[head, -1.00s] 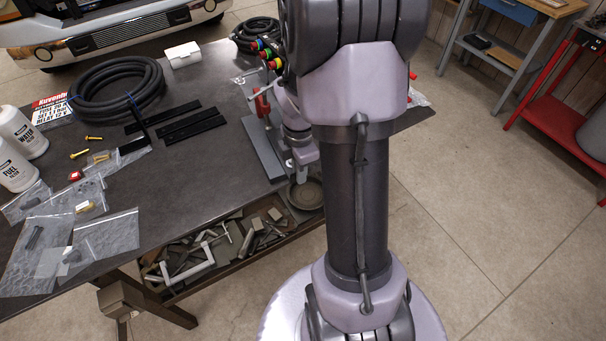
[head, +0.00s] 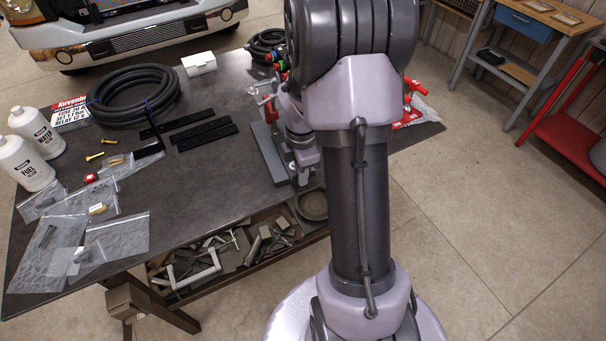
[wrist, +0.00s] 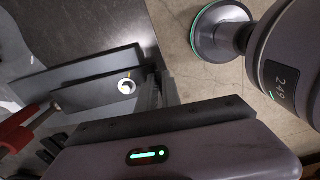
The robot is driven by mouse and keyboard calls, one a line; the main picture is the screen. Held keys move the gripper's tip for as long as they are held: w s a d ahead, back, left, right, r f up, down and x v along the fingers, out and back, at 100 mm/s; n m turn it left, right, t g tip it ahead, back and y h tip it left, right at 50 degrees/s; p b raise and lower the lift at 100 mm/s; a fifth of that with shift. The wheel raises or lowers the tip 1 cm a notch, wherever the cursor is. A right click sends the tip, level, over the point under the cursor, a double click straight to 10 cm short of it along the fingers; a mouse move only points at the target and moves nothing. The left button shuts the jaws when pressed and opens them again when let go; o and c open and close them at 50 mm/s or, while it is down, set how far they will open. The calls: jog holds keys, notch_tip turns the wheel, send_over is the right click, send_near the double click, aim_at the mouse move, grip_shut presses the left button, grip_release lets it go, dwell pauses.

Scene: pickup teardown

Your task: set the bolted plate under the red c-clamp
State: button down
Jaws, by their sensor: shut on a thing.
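The bolted plate (wrist: 95,93) is a grey flat piece with a bright round ring near its end in the wrist view. It lies alongside a longer grey bar (wrist: 75,70). My gripper (wrist: 157,92) is shut at the plate's right end, though its fingertips are partly hidden. In the head view my gripper (head: 303,172) is at the table's right front edge, beside grey strips (head: 268,158). The red c-clamp (head: 269,108) stands just behind them, partly hidden by my arm. A red part of it shows at left in the wrist view (wrist: 18,132).
Black flat bars (head: 205,133) and a coiled black hose (head: 133,97) lie left on the table (head: 200,185). Bags, bolts and two white bottles (head: 35,133) are farther left. A shelf of metal parts (head: 215,265) is below the front edge.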

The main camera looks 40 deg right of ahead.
jog(key=shift+a+f, duration=0.1)
jog(key=shift+f, duration=0.05)
jog(key=c, duration=1.5)
grip_release()
jog(key=r+p, duration=0.4)
jog(key=r, duration=0.1)
jog(key=r+p, duration=0.2)
jog(key=shift+w+r+p, duration=0.15)
jog(key=shift+w+p, duration=0.25)
